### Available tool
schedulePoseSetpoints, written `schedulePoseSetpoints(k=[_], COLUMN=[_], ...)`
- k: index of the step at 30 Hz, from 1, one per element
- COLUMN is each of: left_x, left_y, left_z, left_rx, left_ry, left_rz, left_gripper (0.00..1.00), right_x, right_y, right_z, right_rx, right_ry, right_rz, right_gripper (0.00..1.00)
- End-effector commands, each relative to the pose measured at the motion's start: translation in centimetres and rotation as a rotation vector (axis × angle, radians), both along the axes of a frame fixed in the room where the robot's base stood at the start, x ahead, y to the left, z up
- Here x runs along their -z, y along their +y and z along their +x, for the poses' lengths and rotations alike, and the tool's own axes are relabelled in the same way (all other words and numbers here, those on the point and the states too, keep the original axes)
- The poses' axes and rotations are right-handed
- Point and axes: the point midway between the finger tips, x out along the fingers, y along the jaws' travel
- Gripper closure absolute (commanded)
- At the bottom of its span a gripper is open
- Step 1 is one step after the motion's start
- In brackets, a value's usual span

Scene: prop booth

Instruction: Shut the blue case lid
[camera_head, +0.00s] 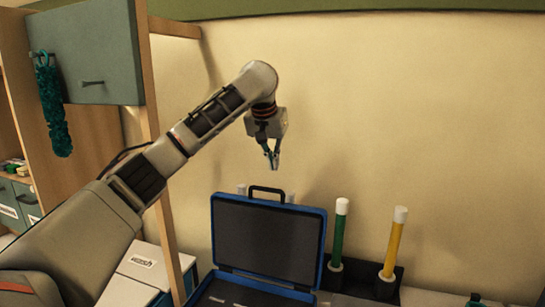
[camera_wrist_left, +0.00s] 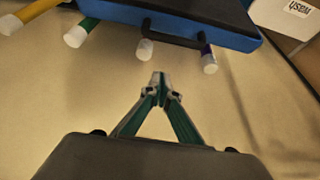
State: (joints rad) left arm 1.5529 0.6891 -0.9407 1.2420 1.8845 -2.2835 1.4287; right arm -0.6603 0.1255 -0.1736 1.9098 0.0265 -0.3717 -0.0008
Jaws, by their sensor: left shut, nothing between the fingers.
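The blue case stands open in the head view, its lid (camera_head: 268,239) raised upright with a dark inner face and a black handle (camera_head: 266,190) on its top edge. The case base (camera_head: 245,294) shows only in part at the bottom of the picture. My left gripper (camera_head: 274,166) is shut and empty, above the lid's handle and apart from it. In the left wrist view the shut fingertips (camera_wrist_left: 157,80) point toward the lid (camera_wrist_left: 185,12) and its handle (camera_wrist_left: 170,36), with a gap between. My right gripper is not in view.
A green tube (camera_head: 339,230) and a yellow tube (camera_head: 395,242) with white caps stand in a dark holder right of the case. A white box (camera_head: 143,262) is left of it. A wooden cabinet with a grey-blue door (camera_head: 85,50) stands at left. The wall behind is bare.

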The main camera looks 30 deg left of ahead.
Motion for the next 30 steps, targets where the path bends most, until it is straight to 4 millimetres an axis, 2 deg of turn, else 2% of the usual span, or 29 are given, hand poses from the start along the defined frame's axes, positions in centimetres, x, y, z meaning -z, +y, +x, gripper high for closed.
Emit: schedulePoseSetpoints(k=[1, 8, 18, 30], left_x=[1.2, 5.4, 5.3, 5.3], left_y=[0.0, 0.5, -0.2, -0.4], left_z=[0.4, 2.2, -1.1, -1.8], left_rx=[-0.001, -0.001, 0.001, -0.001], left_ry=[0.005, 0.004, -0.001, 0.0], left_rz=[-0.002, -0.001, 0.001, 0.0], left_gripper=[1.0, 1.0, 1.0, 1.0], right_x=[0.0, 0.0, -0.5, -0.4], right_y=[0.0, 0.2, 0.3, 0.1], right_z=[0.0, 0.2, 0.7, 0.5], right_rx=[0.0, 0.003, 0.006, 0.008], right_ry=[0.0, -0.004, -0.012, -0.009], right_rz=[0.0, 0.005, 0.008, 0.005], right_gripper=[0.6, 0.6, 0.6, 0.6])
